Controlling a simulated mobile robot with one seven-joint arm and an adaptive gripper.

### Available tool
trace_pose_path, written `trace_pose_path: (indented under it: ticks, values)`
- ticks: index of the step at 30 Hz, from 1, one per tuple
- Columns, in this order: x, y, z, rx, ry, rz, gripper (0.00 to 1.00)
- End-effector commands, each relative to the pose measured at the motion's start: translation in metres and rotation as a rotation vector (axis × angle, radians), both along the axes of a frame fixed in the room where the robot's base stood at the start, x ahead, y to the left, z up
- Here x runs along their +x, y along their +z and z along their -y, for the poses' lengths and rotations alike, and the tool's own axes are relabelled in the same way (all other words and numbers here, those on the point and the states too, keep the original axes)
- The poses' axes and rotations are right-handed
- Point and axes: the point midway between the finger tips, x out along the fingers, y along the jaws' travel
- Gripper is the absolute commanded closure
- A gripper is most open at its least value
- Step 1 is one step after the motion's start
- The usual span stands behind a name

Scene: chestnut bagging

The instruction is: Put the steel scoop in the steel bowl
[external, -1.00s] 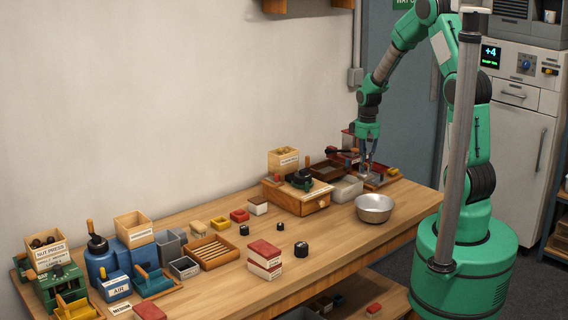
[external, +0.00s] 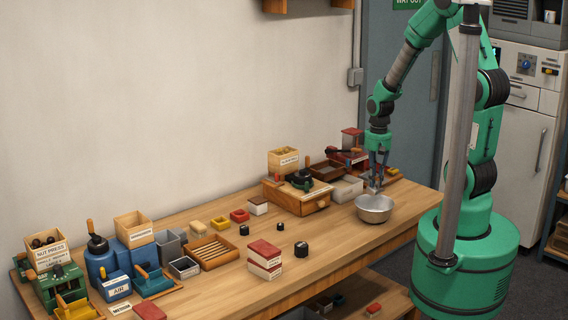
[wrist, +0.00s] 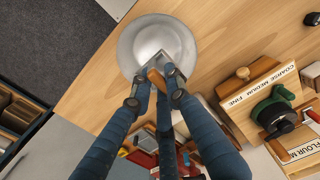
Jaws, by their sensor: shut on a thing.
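The steel bowl (external: 374,210) stands upright near the right end of the bench. It also shows at the top of the wrist view (wrist: 133,45). My gripper (external: 376,186) points down just above the bowl's far side. In the wrist view my gripper (wrist: 156,88) is shut on the steel scoop (wrist: 183,48), with its wooden handle (wrist: 156,78) between the fingertips. The scoop's metal part overlaps the bowl's opening and near rim in that view. I cannot tell whether it touches the bowl.
A wooden box with a dark-handled grinder (external: 300,184) and a pale bin (external: 347,189) stand left of the bowl. Small black weights (external: 301,249) lie further left. The bench in front of the bowl is clear.

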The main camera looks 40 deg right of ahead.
Motion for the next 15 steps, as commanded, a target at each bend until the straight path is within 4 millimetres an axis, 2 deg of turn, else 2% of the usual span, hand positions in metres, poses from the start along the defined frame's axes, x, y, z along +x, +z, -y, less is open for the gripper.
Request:
trace_pose_path:
  ticks: [15]
  values:
    - [-0.0035,-0.0055,-0.0017,0.0,0.0,-0.002,1.0]
